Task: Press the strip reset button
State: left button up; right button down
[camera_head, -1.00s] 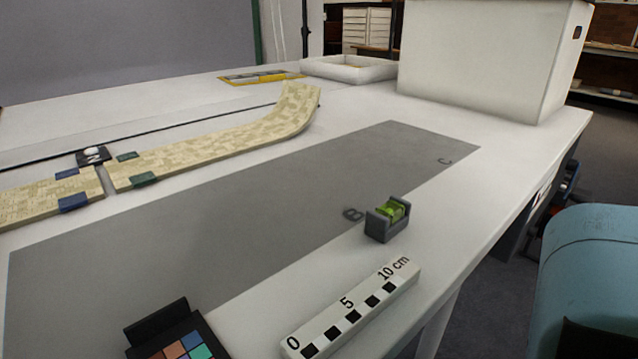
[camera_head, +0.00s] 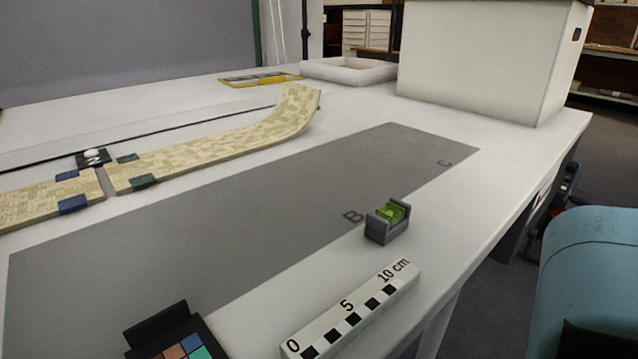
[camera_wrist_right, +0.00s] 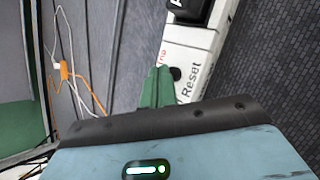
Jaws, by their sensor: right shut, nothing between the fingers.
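In the right wrist view a white power strip (camera_wrist_right: 208,42) runs up and to the right, with a black block (camera_wrist_right: 190,10) at its upper part. The printed word "Reset" is beside a small dark round button (camera_wrist_right: 178,73) on the strip. My right gripper (camera_wrist_right: 159,70) has green fingers, shut and empty. Their tips appear just left of the button in the picture; I cannot tell whether they touch the strip. My left gripper is in neither view.
In the wrist view, orange and white cables (camera_wrist_right: 66,70) hang at the left. The head view shows a white table (camera_head: 480,200) with a grey mat (camera_head: 250,215), a large white box (camera_head: 490,60), a level (camera_head: 387,222) and a scale bar (camera_head: 350,312). Beyond its right edge is floor.

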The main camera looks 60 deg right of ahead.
jog(key=shift+f, duration=0.1)
jog(key=shift+f+b, duration=0.4)
jog(key=shift+r, duration=0.15)
dwell(0.3)
jog(key=shift+r+p, duration=0.35)
jog(key=shift+p, duration=0.3)
jog(key=shift+r, duration=0.1)
notch_tip(320, 180, up, 6)
jog(key=p, duration=0.6)
dwell(0.5)
